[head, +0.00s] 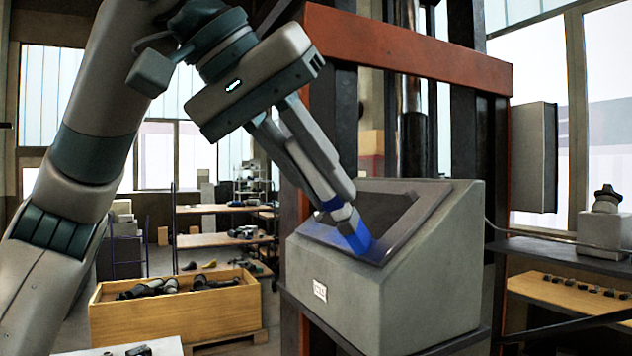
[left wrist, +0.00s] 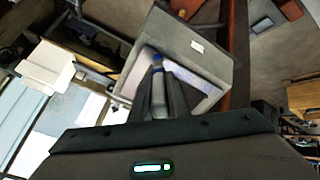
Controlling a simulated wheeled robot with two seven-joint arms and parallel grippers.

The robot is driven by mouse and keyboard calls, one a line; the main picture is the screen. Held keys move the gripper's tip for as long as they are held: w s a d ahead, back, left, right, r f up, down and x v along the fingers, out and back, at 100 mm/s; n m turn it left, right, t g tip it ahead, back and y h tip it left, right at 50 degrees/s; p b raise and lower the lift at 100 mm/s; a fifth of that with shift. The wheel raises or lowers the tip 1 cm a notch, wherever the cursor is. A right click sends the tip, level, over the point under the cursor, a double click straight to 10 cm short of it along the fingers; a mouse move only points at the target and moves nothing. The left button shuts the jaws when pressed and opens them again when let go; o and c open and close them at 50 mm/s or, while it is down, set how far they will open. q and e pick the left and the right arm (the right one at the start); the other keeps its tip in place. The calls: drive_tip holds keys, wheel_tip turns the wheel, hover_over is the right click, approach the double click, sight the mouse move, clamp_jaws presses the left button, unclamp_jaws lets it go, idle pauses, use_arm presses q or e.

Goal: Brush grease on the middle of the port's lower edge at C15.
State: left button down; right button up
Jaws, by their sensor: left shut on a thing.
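A grey housing (head: 415,290) with a sloped face and a small label plate (head: 320,290) stands on a shelf of the red-and-dark frame. The label is too small to read surely. Its dark port (head: 390,212) opens in the sloped face, with a lower edge (head: 330,240) toward me. My left gripper (head: 336,196) is shut on a brush (head: 346,217) with a white and blue body. The brush points down, its blue end at the port's lower edge; I cannot tell if it touches. The left wrist view shows the brush (left wrist: 157,68) over the housing (left wrist: 190,45).
A red crossbeam (head: 410,55) and dark uprights rise close behind the housing. A wooden crate (head: 175,308) with dark parts stands lower left. A shelf (head: 560,255) with a grey block and a bench with small parts are at right. Open floor lies beyond the crate.

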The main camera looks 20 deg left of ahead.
use_arm(q)
drive_tip(key=shift+s+d, duration=0.55)
drive_tip(key=shift+d, duration=0.1)
drive_tip(key=shift+w+a, duration=0.1)
drive_tip(key=shift+a, duration=0.05)
drive_tip(key=shift+w+a, duration=0.55)
drive_tip(key=shift+a, duration=0.05)
drive_tip(key=shift+w+a, duration=0.5)
drive_tip(key=shift+a, duration=0.1)
drive_tip(key=shift+w+a+p, duration=0.7)
drive_tip(key=shift+w+a, duration=0.4)
drive_tip(key=shift+a, duration=0.15)
